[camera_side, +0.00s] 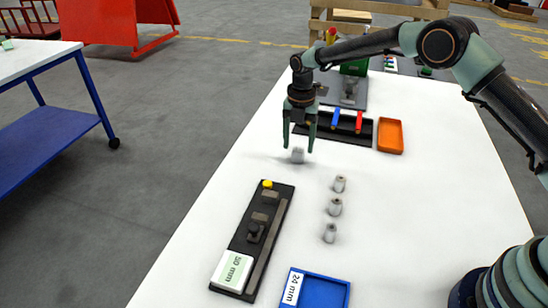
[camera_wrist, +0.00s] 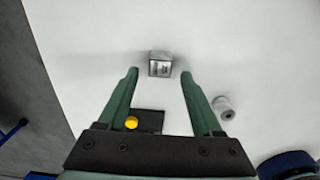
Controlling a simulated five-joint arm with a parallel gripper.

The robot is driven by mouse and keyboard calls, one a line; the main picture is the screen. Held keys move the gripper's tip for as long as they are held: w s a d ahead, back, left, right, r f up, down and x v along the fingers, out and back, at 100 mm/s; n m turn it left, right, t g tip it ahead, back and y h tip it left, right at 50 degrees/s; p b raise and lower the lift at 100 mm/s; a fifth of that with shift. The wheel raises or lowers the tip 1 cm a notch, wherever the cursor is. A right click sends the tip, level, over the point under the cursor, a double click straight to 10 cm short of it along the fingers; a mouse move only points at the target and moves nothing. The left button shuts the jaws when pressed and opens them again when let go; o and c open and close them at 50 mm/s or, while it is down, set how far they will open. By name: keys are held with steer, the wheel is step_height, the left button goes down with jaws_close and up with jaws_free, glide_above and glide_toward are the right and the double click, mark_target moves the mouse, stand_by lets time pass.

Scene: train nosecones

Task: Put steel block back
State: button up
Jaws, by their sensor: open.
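The steel block (camera_side: 297,155) is a small grey block standing on the white table. It also shows in the wrist view (camera_wrist: 160,64), with dark marking on its near face, just beyond and between the fingertips. My gripper (camera_side: 299,150) is open above and around the block in the side view, its two green fingers pointing down. In the wrist view my gripper (camera_wrist: 159,73) has nothing between its fingers, and the block looks apart from both. I cannot tell the exact height of the fingertips above the table.
A black fixture (camera_side: 253,240) labelled 50 mm, with a yellow button (camera_side: 267,184), lies nearer the camera. A blue tray (camera_side: 318,293) labelled 24 mm is at the front. An orange tray (camera_side: 390,136) and a black tray (camera_side: 352,138) lie behind.

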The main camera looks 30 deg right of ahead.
step_height(320, 180, up, 9)
step_height(320, 180, up, 8)
steer(key=m+t, duration=0.1)
steer(key=m, duration=0.5)
glide_above(298, 151)
steer(key=s+d, duration=0.3)
steer(key=s, duration=0.1)
steer(key=s+d+r+m+t, duration=0.2)
steer(key=s+d+r+m, duration=0.1)
steer(key=s+r+m, duration=0.4)
steer(key=s+d+f+m+t, duration=0.1)
steer(key=s+m, duration=0.6)
steer(key=s+d+f+m+t, duration=0.1)
steer(key=s+d+f+m, duration=0.1)
steer(key=s+m, duration=0.5)
steer(key=shift+s+t, duration=0.3)
steer(key=shift+s, duration=0.1)
steer(key=shift+d, duration=0.1)
